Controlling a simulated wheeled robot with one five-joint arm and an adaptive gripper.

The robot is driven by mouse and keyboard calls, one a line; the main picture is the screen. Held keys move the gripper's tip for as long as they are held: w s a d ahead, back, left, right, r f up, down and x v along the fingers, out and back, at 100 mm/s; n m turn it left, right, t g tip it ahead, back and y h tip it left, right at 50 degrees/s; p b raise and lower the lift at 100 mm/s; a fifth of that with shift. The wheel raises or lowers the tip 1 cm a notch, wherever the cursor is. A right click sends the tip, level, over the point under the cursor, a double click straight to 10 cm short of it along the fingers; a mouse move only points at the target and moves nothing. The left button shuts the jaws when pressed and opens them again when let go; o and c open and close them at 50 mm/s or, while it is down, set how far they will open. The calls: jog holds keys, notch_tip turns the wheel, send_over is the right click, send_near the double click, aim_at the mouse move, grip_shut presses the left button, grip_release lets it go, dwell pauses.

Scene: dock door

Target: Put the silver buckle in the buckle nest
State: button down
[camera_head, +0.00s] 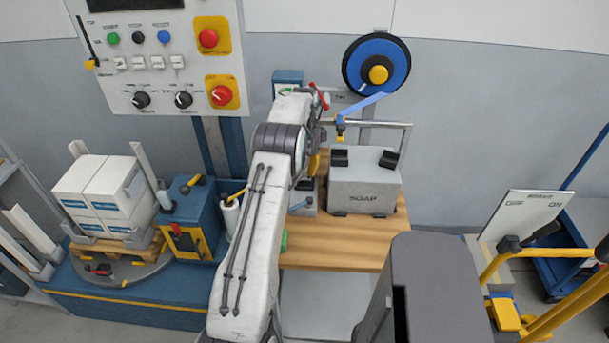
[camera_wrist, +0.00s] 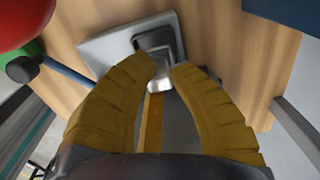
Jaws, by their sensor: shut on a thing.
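My gripper (camera_wrist: 165,66) shows in the wrist view with its two yellow fingers closed on the silver buckle (camera_wrist: 160,80). Only a small part of the buckle shows between and below the fingertips. Just beyond the tips is a dark raised frame, apparently the buckle nest (camera_wrist: 153,38), on a light grey plate (camera_wrist: 100,48). The buckle is close to the nest's near side; whether they touch I cannot tell. In the head view my arm hides most of the gripper; a yellow finger part (camera_head: 314,164) shows beside it. The buckle is hidden there.
A red rounded thing (camera_wrist: 20,20) and a black knob (camera_wrist: 20,69) show left in the wrist view.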

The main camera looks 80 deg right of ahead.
aim_at(304, 176)
jog(key=shift+f, duration=1.45)
jog(key=shift+f, duration=0.1)
jog(key=c, duration=1.2)
grip_release()
jog(key=r, duration=0.8)
jog(key=r+b, duration=0.1)
jog(key=r, duration=0.3)
jog(key=shift+a, duration=0.25)
jog(key=shift+r, duration=0.1)
